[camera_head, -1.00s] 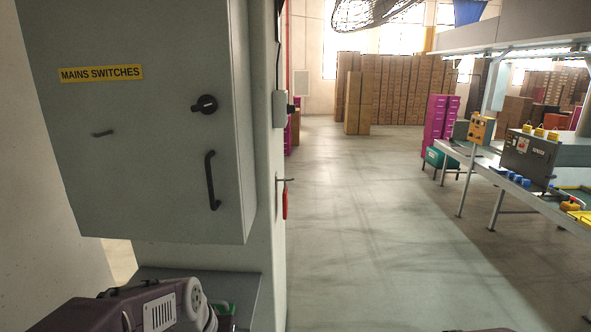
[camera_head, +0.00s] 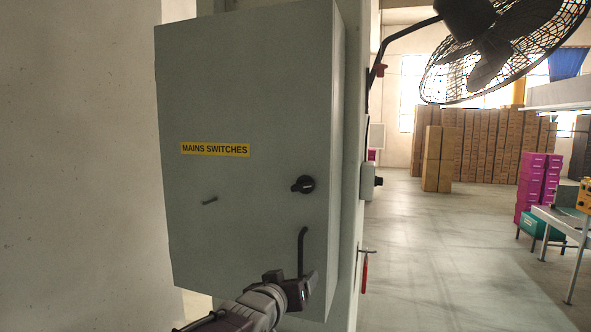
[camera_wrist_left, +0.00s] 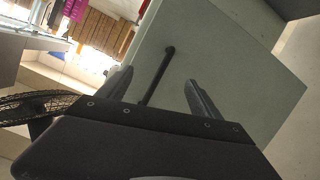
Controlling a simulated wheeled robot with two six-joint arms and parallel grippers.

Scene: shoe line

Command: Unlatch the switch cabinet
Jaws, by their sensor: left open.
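The grey switch cabinet (camera_head: 250,90) with a yellow MAINS SWITCHES label (camera_head: 214,150) fills the middle of the head view, its door shut. A round black latch knob (camera_head: 303,185) sits on the door's right side. Below it is a black vertical bar handle (camera_head: 301,245), its lower end hidden by my left gripper (camera_head: 307,284). In the left wrist view the gripper (camera_wrist_left: 157,88) is open, and the bar handle (camera_wrist_left: 157,75) shows between its two fingers, with the cabinet door (camera_wrist_left: 225,60) behind. I cannot tell whether either finger touches the handle. My right gripper is not in view.
A black cage fan (camera_head: 495,50) hangs at upper right. A grey box (camera_head: 371,181) and a red-handled item (camera_head: 364,272) are on the wall beside the cabinet. The aisle floor (camera_head: 430,260) at right is clear.

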